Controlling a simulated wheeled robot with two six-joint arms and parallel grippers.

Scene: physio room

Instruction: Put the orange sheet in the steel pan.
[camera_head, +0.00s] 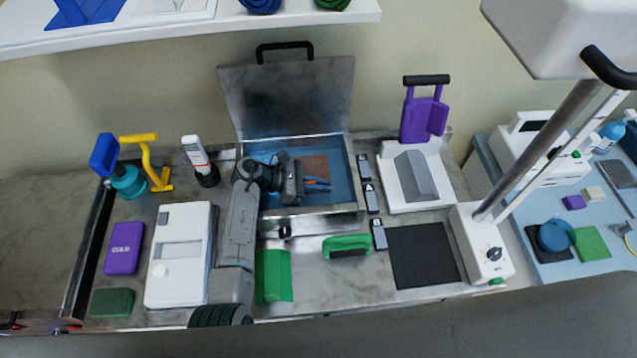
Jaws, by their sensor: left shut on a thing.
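The steel pan (335,216) is a rectangular steel box with its lid (290,98) raised at the back and a blue interior. My left arm reaches up from the front, and my left gripper (318,184) is inside the pan's outline, pointing right. Its fingers are shut on a thin orange edge, which I take to be the orange sheet (315,165). The sheet looks brownish orange and shows just behind the fingers, over the blue interior. The gripper hides part of it. I cannot tell whether it touches the pan's floor. My right gripper is not in view.
A white device (179,272) stands left of my arm. A green cloth (273,276) and a green-handled thing (347,245) lie in front of the pan. Small dark clips (370,198) line its right side. A black mat (424,256) lies at the right.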

